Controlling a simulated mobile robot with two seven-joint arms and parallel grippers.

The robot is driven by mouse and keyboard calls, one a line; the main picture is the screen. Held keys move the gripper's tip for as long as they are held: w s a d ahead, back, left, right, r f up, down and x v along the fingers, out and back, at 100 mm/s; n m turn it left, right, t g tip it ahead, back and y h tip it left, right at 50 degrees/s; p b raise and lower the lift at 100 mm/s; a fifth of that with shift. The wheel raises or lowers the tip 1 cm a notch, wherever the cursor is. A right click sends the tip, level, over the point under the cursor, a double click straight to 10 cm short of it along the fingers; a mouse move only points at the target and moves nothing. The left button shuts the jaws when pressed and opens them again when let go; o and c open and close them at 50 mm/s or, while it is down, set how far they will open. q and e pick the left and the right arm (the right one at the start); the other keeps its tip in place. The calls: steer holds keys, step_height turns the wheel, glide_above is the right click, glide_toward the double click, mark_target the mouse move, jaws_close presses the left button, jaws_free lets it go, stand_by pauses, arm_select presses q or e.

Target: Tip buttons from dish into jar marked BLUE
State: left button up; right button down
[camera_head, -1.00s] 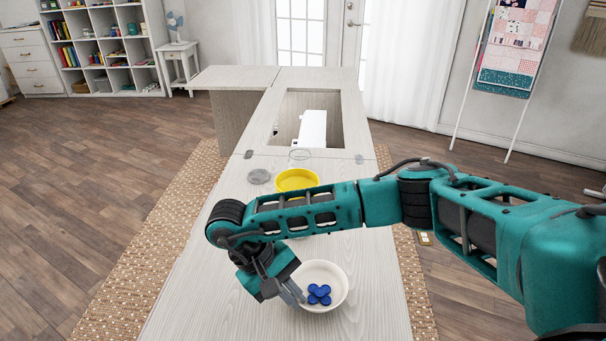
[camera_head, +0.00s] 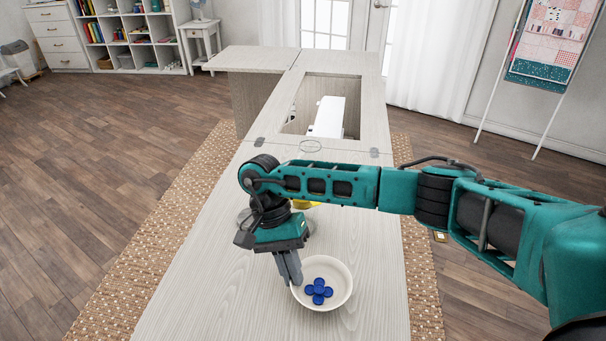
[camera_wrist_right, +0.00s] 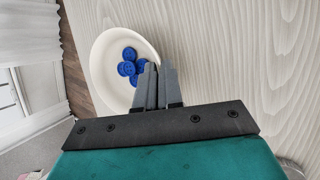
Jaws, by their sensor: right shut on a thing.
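A round cream dish (camera_head: 342,275) stands on the pale wooden cabinet top, with several blue buttons (camera_head: 319,291) lying inside it. My right gripper (camera_head: 295,281) points down at the dish's left side and is shut on its rim. In the right wrist view the two fingers (camera_wrist_right: 158,70) are close together at the edge of the dish (camera_wrist_right: 101,62), beside the blue buttons (camera_wrist_right: 128,67). No BLUE label is readable. My left gripper is out of view.
A yellow dish (camera_head: 306,204) is mostly hidden behind my right arm. The cabinet top (camera_head: 220,290) is clear left of the dish. Farther back is a rectangular opening with a white machine (camera_head: 328,117) in it.

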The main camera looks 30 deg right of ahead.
steer(key=m, duration=0.1)
steer(key=m+y, duration=0.1)
steer(key=m, duration=0.1)
steer(key=w+a+m+y, duration=0.1)
steer(key=shift+r+m, duration=0.3)
steer(key=m, duration=0.1)
steer(key=m+t+y, duration=0.1)
steer(key=m+y, duration=0.1)
steer(key=m, duration=0.1)
steer(key=shift+w+a+r+p, duration=0.3)
steer(key=shift+w+r, duration=0.05)
steer(key=shift+w, duration=0.05)
steer(key=m, duration=0.1)
steer(key=m+t+y, duration=0.1)
steer(key=m, duration=0.1)
steer(key=shift+w+a+r+m+t, duration=0.2)
steer(key=shift+w+r+m+t, duration=0.15)
steer(key=shift+m+t, duration=0.05)
steer(key=w+r+m+t+h+p, duration=0.1)
steer(key=w+r+m+t+h, duration=0.1)
steer(key=m, duration=1)
steer(key=w+r+m+t+h+p, duration=0.1)
steer(key=w+r+m+t+h, duration=0.2)
steer(key=m, duration=1)
step_height(320, 180, up, 3)
steer(key=w+t, duration=0.1)
steer(key=t, duration=0.3)
steer(key=shift+d+m, duration=0.25)
steer(key=shift+m, duration=0.05)
